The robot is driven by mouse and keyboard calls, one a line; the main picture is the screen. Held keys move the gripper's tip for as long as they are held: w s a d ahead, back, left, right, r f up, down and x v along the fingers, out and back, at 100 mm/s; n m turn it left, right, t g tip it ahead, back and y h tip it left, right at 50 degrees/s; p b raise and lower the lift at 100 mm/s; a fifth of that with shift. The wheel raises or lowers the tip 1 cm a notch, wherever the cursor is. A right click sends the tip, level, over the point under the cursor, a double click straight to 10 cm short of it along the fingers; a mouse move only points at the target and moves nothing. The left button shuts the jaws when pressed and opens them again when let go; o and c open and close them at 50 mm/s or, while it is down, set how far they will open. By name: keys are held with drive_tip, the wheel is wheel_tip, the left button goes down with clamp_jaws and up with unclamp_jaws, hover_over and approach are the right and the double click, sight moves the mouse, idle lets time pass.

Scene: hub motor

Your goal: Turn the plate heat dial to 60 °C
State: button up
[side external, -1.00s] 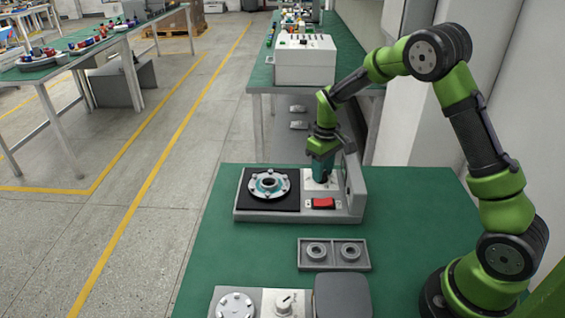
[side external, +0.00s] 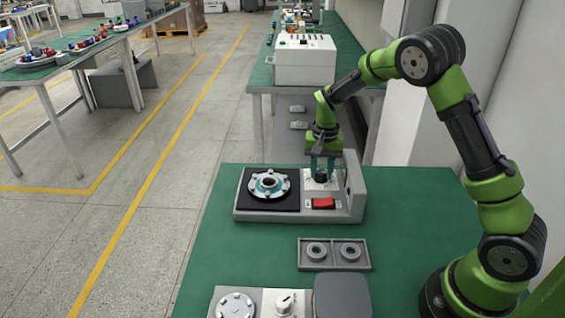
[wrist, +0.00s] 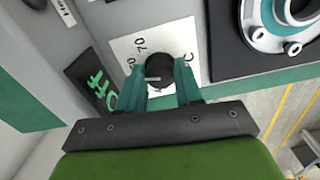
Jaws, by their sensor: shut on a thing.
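The plate heat dial (side external: 320,179) is a small black knob on a white scale plate, right of the hot plate. A dark panel (wrist: 95,82) beside the scale reads "Off" in green.
A metal hub (side external: 269,184) sits on the black plate (side external: 251,198) to the left. A red switch (side external: 323,203) is just in front of the dial. The unit's grey upright wall (side external: 355,187) stands close on the right. A grey tray (side external: 334,266) with two rings lies nearer.

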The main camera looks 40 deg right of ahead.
sight(321, 172)
drive_tip(key=shift+r+m, duration=0.1)
drive_tip(key=shift+m, duration=0.8)
drive_tip(key=o, duration=1)
drive_tip(key=shift+o, duration=0.2)
wheel_tip(321, 172, up, 17)
